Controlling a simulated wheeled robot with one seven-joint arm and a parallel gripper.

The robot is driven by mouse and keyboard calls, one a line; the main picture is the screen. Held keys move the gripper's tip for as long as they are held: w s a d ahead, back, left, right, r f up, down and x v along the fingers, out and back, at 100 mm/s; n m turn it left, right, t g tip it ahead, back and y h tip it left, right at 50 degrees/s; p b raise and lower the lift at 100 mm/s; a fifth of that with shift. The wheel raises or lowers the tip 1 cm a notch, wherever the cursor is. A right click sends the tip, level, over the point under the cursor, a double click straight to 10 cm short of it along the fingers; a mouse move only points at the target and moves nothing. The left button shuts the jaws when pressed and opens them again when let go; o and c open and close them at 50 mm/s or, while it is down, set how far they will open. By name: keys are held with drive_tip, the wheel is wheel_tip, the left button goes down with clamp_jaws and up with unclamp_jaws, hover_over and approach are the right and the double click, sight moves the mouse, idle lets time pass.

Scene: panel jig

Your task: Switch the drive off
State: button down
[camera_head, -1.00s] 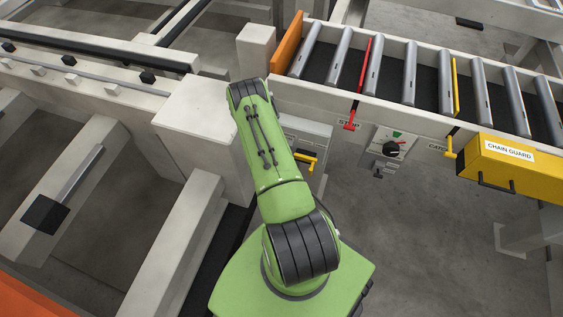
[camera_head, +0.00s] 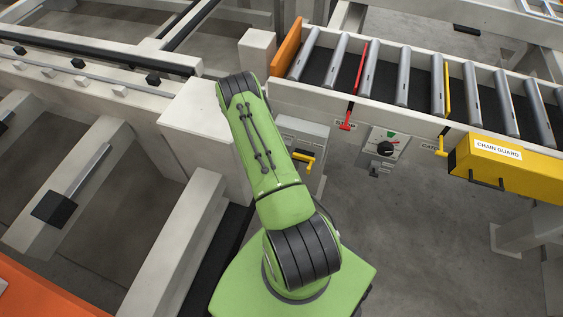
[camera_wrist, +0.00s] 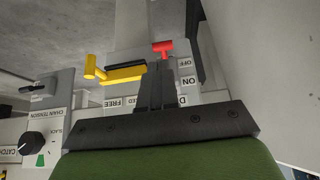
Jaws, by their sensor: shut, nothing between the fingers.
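The drive switch has a red T-shaped handle (camera_wrist: 163,47) in the wrist view, beside an OFF label (camera_wrist: 185,63) and an ON label (camera_wrist: 194,82). A label starting with D, partly hidden, is close by. My gripper (camera_wrist: 157,68) is shut and empty. Its fingertips appear just below the red handle in the picture and overlap its stem; I cannot tell whether they touch. The grey switch box (camera_head: 306,129) shows in the head view, partly hidden by my arm. My gripper is hidden there.
A yellow lever (camera_wrist: 115,75) with a FREE label sits left of the fingers. The chain tension panel with a black knob (camera_wrist: 33,140) is further left. A pale wall (camera_wrist: 260,70) rises close on the right. The roller conveyor (camera_head: 410,75) and yellow chain guard (camera_head: 505,165) lie beyond.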

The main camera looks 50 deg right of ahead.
drive_tip(key=s+a+r+p, duration=0.1)
drive_tip(key=a+r, duration=0.2)
drive_tip(key=a, duration=0.1)
drive_tip(key=shift+s+a+r, duration=0.15)
drive_tip(key=shift+a+r, duration=0.2)
